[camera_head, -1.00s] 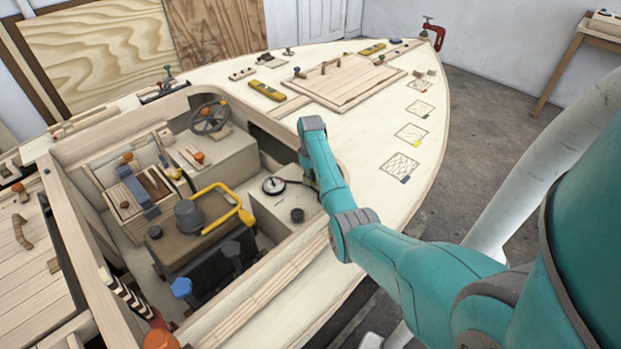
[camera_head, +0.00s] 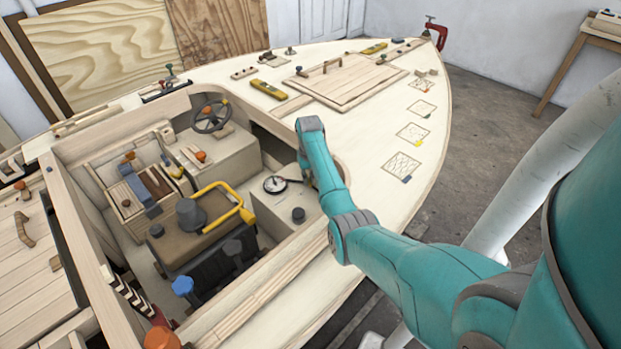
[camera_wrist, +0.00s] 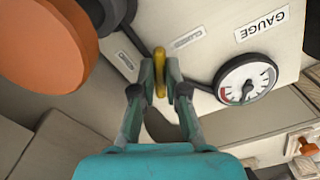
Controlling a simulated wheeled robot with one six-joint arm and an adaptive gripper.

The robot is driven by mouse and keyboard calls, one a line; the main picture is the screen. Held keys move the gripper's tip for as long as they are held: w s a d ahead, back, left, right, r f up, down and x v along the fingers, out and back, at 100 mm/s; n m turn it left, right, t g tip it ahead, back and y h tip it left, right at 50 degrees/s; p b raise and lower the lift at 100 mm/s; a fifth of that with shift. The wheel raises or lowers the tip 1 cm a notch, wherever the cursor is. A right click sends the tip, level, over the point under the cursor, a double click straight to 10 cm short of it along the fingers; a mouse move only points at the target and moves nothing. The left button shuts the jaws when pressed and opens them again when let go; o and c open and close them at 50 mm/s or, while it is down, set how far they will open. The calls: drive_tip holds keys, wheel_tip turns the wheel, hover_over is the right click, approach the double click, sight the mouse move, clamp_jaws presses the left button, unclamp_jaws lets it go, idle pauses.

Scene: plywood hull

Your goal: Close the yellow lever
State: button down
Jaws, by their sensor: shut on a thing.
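In the wrist view, the yellow lever (camera_wrist: 160,63) stands between the two fingertips of my gripper (camera_wrist: 165,85). The fingers are shut on it, and its yellow part also shows just beyond them. Small grey labels lie on the pale panel on both sides of the lever; their words are hard to read. In the head view, my arm reaches down into the cockpit, and its own links hide the gripper and the lever.
A round gauge (camera_wrist: 247,79) sits right of my gripper in the wrist view, with a dark hose running to it. A large orange knob (camera_wrist: 45,45) is close on the left. In the head view, a box with a yellow handle (camera_head: 222,190) stands left of my arm.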

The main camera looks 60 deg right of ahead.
drive_tip(key=m, duration=0.2)
drive_tip(key=w+m, duration=0.1)
drive_tip(key=m, duration=0.3)
drive_tip(key=shift+w+a, duration=0.15)
drive_tip(key=shift+a, duration=0.2)
drive_tip(key=m, duration=0.3)
drive_tip(key=w+m, duration=0.1)
drive_tip(key=m, duration=0.2)
drive_tip(key=shift+w, duration=0.1)
drive_tip(key=c, duration=1.2)
unclamp_jaws()
drive_tip(key=shift+r, duration=0.1)
wheel_tip(320, 180, up, 12)
